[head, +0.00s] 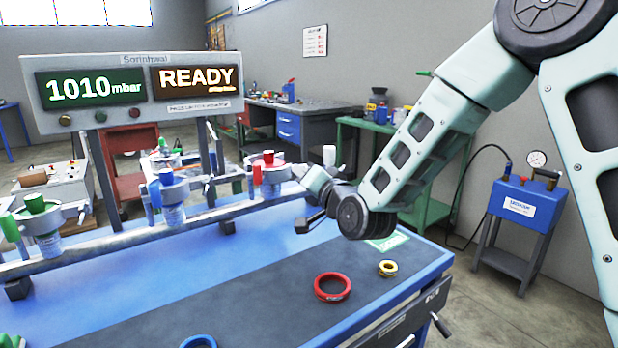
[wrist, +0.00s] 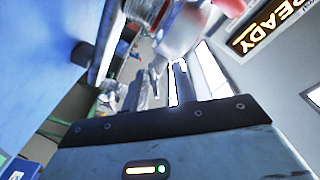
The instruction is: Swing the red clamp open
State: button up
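The red clamp (head: 268,159) is the rightmost of three coloured clamps on the rail, with a red knob on top and a grey ring around its body. A blurred red and clear part, apparently this clamp, shows at the top of the wrist view (wrist: 232,7). My gripper (head: 303,174) is just to the right of the red clamp, close to the end of its ring. Whether it touches the clamp is unclear. My wrist joint hides part of the gripper, and its finger opening cannot be made out in either view.
The blue clamp (head: 170,188) and green clamp (head: 38,212) stand farther left on the rail (head: 120,236). A display (head: 140,88) reading 1010 mbar and READY rises behind.

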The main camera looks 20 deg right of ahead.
jog(key=shift+d, duration=0.1)
jog(key=b+v, duration=0.5)
jog(key=v, duration=0.5)
jog(key=shift+f, duration=0.25)
jog(key=b+v, duration=0.1)
jog(key=b, duration=0.5)
jog(key=shift+s+r, duration=0.15)
jog(key=shift+s, duration=0.25)
jog(key=shift+r, duration=0.1)
